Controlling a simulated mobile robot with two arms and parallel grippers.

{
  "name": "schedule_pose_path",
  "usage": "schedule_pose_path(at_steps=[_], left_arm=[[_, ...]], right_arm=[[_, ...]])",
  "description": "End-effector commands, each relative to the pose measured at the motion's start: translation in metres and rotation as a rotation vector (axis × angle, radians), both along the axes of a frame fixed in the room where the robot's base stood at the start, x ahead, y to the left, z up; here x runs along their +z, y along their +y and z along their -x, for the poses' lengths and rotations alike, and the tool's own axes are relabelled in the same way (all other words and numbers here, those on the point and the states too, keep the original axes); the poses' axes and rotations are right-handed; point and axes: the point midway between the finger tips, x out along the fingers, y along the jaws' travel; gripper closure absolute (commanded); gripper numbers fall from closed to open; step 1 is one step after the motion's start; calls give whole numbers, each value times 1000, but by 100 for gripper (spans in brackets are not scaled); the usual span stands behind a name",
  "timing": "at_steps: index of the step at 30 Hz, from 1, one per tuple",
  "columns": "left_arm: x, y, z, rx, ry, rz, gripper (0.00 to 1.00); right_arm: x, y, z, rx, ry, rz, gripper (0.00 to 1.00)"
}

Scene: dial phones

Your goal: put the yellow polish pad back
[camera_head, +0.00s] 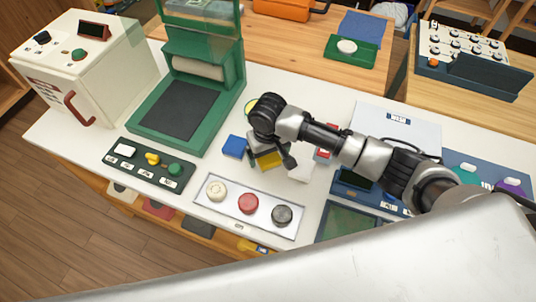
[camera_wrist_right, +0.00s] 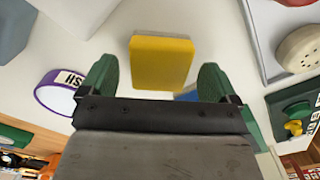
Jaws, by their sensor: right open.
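The yellow polish pad (camera_wrist_right: 162,62) is a rounded yellow block lying on the white table. In the right wrist view it sits between and just ahead of the two green fingertips, with gaps on both sides. In the head view the yellow pad (camera_head: 268,160) shows partly under my right gripper (camera_head: 271,153). My right gripper (camera_wrist_right: 158,80) is open and points down at the pad, holding nothing. My left gripper is not in view.
A blue block (camera_head: 234,146) lies left of the pad. A white tray (camera_head: 226,211) with cream, red and grey round pieces stands in front. A dark green rack (camera_head: 126,172) holds white, yellow and green pieces. A green press (camera_head: 211,120) stands behind left.

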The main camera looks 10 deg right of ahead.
Motion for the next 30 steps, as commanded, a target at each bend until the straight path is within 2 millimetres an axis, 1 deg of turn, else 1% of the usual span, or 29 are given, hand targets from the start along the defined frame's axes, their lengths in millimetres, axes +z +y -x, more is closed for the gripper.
schedule_pose_path(at_steps=[1,9,12,15,18,21,30], left_arm=[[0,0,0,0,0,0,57],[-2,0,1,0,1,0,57],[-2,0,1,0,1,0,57],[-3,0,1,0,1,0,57],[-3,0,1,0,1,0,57],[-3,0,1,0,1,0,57],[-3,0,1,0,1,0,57]], right_arm=[[11,0,-1,1,-5,-2,9],[69,0,-1,1,-5,-3,9],[86,0,-1,0,-4,-2,9],[98,0,-1,0,-1,-1,9],[104,0,0,0,-1,-1,9],[107,0,0,0,0,0,9],[107,0,0,0,0,-1,9]])
